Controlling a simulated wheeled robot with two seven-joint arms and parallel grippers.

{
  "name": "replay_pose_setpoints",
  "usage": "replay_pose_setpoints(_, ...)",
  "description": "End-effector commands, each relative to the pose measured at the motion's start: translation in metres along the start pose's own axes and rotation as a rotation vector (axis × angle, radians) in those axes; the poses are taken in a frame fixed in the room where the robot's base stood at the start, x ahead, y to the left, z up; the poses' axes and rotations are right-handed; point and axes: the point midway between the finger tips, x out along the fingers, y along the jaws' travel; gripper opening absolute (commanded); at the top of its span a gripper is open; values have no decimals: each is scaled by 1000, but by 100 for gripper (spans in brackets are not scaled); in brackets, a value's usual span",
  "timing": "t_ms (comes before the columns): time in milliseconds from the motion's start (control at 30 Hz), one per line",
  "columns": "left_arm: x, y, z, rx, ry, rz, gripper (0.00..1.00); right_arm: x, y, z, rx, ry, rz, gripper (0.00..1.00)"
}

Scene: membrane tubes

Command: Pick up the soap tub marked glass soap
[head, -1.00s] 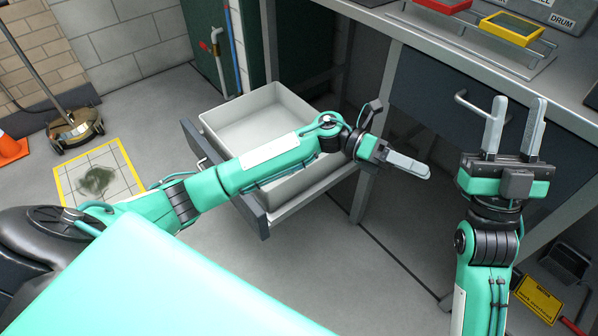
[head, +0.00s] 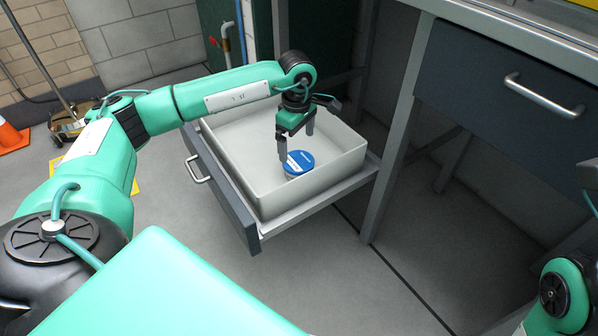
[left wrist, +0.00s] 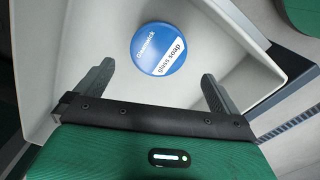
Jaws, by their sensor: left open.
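The soap tub (head: 299,162) has a round blue lid with a white label and sits inside the white bin in the open drawer. In the left wrist view the tub (left wrist: 158,48) shows from above, and its label reads "glass soap". My left gripper (head: 297,143) points down into the bin just above the tub; one finger partly covers the lid in the head view. In the left wrist view my left gripper (left wrist: 157,85) is open, its fingers apart and the tub lying beyond the tips between them. My right gripper is out of view; only part of that arm shows at lower right.
The white bin (head: 264,196) has raised walls around the tub. The drawer (head: 222,195) is pulled out, with a handle on its front. A bench with a closed drawer (head: 500,85) and metal legs stands to the right. An orange cone (head: 12,137) is at far left.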

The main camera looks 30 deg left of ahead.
Motion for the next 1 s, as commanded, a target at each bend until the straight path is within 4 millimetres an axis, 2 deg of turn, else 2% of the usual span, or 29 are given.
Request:
replay_pose_setpoints(33, 15, 0, 0, 0, 0, -1, 100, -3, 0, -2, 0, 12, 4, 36)
replay_pose_setpoints(100, 24, 0, 0, -1, -1, 1, 100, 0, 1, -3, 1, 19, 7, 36)
replay_pose_setpoints(367, 40, 1, 1, 0, -2, 1, 100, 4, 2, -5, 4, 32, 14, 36)
replay_pose_setpoints(700, 78, 3, 3, 0, -3, 0, 100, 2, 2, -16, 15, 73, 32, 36)
replay_pose_setpoints(833, 86, 3, 3, 0, -3, 0, 100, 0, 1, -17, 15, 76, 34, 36)
replay_pose_setpoints(1000, 86, 3, 3, -1, -3, 1, 100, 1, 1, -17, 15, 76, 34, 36)
